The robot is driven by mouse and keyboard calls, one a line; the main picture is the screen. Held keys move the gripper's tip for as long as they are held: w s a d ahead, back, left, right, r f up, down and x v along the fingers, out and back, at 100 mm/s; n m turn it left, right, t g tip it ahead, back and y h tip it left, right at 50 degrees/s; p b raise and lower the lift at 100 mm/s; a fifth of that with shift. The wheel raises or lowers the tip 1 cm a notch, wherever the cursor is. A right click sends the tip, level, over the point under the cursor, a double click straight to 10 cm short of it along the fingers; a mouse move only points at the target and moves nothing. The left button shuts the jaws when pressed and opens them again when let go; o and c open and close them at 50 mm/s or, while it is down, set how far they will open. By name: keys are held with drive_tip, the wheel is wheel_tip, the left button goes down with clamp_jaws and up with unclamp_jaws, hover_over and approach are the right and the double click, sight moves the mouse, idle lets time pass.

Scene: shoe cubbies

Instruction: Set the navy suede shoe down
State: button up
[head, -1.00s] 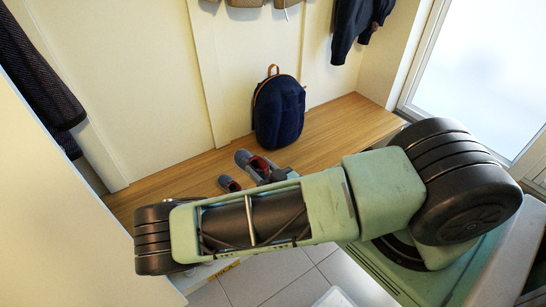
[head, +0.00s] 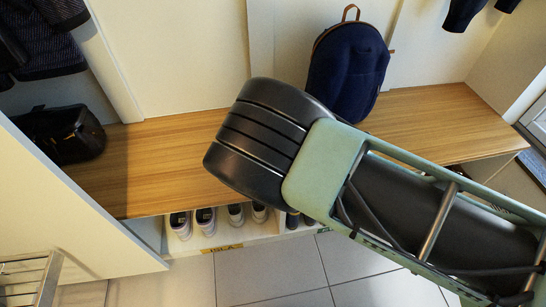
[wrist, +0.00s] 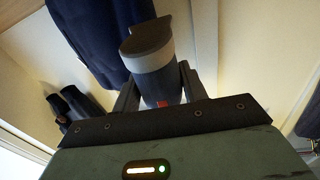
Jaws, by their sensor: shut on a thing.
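In the wrist view, my gripper (wrist: 158,80) is shut on the navy suede shoe (wrist: 148,58). The shoe is dark with a grey band and a small red patch low between the fingers. It points up and away from my palm. In the head view, my arm hides both the gripper and the held shoe. I cannot tell whether the shoe touches any surface.
The wooden bench (head: 165,165) is clear between a black bag (head: 60,135) and my arm. Several shoes (head: 205,220) sit in cubbies below, above an "ISLA" label (head: 222,249).

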drive_tip(key=a+f+n+y+b, duration=0.2)
drive_tip(key=a+f+b, duration=0.2)
drive_tip(key=a+b, duration=0.55)
drive_tip(key=shift+g, duration=0.3)
drive_tip(key=a+f, duration=0.1)
drive_tip(key=f, duration=0.2)
drive_tip(key=a+f, duration=0.1)
drive_tip(key=f, duration=0.2)
drive_tip(key=a+f, duration=0.1)
drive_tip(key=f, duration=0.2)
drive_tip(key=shift+s+b, duration=0.1)
drive_tip(key=shift+b, duration=0.2)
drive_tip(key=o, duration=1)
drive_tip(key=shift+f, duration=0.1)
